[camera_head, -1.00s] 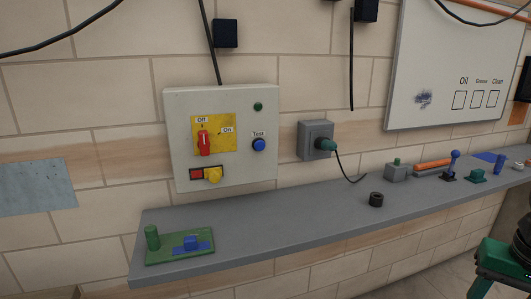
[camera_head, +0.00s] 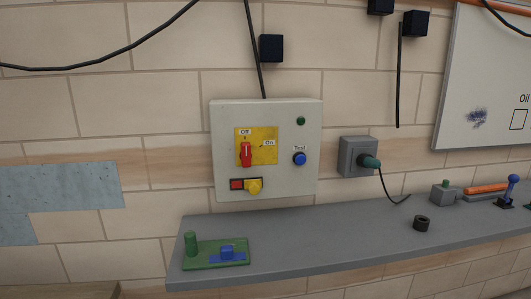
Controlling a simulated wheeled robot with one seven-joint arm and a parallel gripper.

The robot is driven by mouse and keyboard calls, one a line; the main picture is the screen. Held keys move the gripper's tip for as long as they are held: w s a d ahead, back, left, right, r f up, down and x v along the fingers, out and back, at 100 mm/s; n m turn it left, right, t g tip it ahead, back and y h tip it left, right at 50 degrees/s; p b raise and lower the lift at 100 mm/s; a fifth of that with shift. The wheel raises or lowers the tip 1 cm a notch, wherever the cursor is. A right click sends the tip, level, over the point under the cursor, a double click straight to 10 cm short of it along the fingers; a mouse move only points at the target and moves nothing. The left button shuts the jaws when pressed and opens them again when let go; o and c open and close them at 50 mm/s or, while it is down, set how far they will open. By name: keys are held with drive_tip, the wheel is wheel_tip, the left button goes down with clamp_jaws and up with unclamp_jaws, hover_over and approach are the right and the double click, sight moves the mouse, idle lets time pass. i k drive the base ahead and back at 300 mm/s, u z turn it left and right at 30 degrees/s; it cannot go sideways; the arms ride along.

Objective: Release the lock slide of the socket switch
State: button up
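A pale control box (camera_head: 224,180) hangs on the tiled wall. Its yellow plate (camera_head: 268,135) carries a red rotary switch (camera_head: 246,154), upright near the "Off" label, with "On" to its right. I cannot tell which part is the lock slide. My gripper is not in view.
A grey shelf (camera_head: 310,250) runs below the box. It bears a green base (camera_head: 200,262) with a green post and blue block, a black ring (camera_head: 421,223), and a blue-knobbed lever (camera_head: 509,190). The shelf's middle is clear. A whiteboard (camera_head: 470,80) hangs at right.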

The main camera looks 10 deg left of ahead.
sight(254, 186)
drive_tip(key=k, duration=1.35)
drive_tip(key=u, duration=0.4)
drive_tip(key=i, duration=1.9)
drive_tip(key=z, duration=0.35)
